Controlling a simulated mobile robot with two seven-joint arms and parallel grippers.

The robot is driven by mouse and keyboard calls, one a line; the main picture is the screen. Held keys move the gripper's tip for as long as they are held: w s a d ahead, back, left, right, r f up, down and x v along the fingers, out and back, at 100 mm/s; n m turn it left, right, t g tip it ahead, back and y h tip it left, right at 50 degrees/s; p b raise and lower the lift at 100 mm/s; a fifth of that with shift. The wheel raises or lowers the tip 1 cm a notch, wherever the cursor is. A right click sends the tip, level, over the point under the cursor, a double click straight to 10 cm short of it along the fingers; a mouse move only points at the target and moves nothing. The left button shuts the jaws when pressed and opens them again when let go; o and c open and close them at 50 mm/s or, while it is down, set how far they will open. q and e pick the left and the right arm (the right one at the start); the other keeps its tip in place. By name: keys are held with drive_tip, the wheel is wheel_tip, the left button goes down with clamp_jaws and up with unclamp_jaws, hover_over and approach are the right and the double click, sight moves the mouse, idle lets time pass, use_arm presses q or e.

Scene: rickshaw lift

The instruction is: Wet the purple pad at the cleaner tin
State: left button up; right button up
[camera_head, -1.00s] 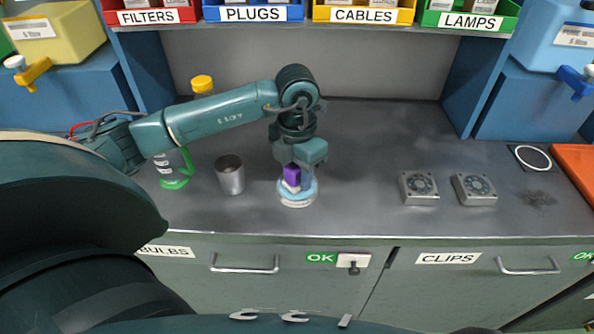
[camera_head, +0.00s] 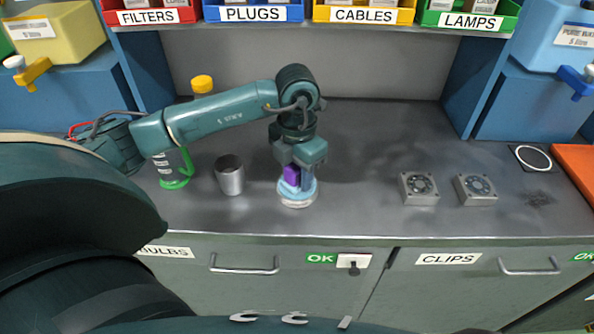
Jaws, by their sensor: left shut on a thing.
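The purple pad (camera_head: 291,174) is held by my left gripper (camera_head: 298,176), which points down and is shut on it. The pad is at the top of a small round tin with a pale blue top and white side (camera_head: 298,201), which I take for the cleaner tin. The tin stands upright on the grey worktop. The pad's lower end looks down at the tin's top; the fingers and tin partly hide it, so I cannot tell how deep it sits. My right gripper is not in view.
A metal cup (camera_head: 230,176) stands left of the tin, with a green-based bottle (camera_head: 175,172) beyond it. Two grey fan units (camera_head: 418,188) (camera_head: 476,189) sit to the right. A white ring (camera_head: 533,157) and a dark smudge (camera_head: 540,198) are at far right. The middle worktop is clear.

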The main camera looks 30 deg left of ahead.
use_arm(q)
drive_tip(key=shift+r+p, duration=1.05)
drive_tip(key=shift+r, duration=0.5)
drive_tip(key=shift+r+p, duration=0.85)
drive_tip(key=shift+r, duration=0.55)
drive_tip(key=shift+r+p, duration=0.3)
drive_tip(key=shift+r, duration=0.2)
